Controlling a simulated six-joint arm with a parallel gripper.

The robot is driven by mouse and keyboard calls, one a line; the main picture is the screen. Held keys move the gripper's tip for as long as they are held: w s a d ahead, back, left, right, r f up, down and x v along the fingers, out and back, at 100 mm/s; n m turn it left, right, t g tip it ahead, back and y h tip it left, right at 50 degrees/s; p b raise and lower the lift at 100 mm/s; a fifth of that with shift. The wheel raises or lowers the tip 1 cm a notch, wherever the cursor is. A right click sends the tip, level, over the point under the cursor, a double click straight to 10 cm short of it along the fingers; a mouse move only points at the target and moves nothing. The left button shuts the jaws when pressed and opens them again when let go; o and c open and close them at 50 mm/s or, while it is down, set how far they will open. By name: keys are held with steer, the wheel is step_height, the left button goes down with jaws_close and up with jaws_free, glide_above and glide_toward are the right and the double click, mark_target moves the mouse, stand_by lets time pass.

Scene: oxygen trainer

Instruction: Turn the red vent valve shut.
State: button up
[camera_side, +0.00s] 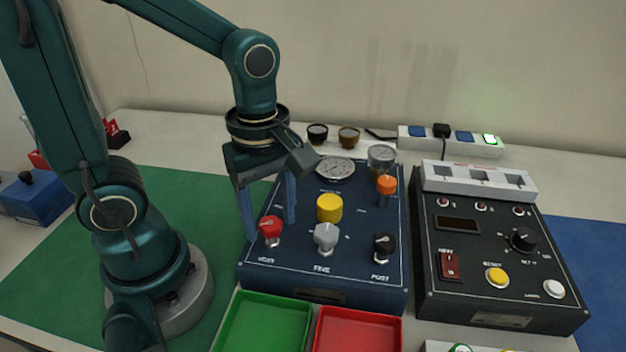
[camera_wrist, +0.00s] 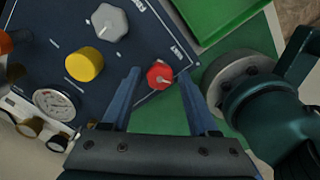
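The red vent valve (camera_side: 270,229) is a red knob at the front left of the dark blue panel (camera_side: 300,265), above the label that reads as VENT. It also shows in the wrist view (camera_wrist: 160,75), with a pale pointer line across its top. My gripper (camera_side: 267,225) points down over the panel's left side. Its two blue fingers are spread apart. In the wrist view my gripper (camera_wrist: 160,85) has one finger on each side of the red knob, with a clear gap to both. Whether the fingertips are level with the knob is unclear.
A grey knob (camera_side: 326,236), a black knob (camera_side: 384,247), a yellow knob (camera_side: 329,208) and an orange knob (camera_side: 386,185) stand on the same panel. A green tray (camera_side: 226,318) and a red tray (camera_side: 357,312) lie in front. A black control box (camera_side: 470,230) stands to the right.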

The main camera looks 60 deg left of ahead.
jaws_close()
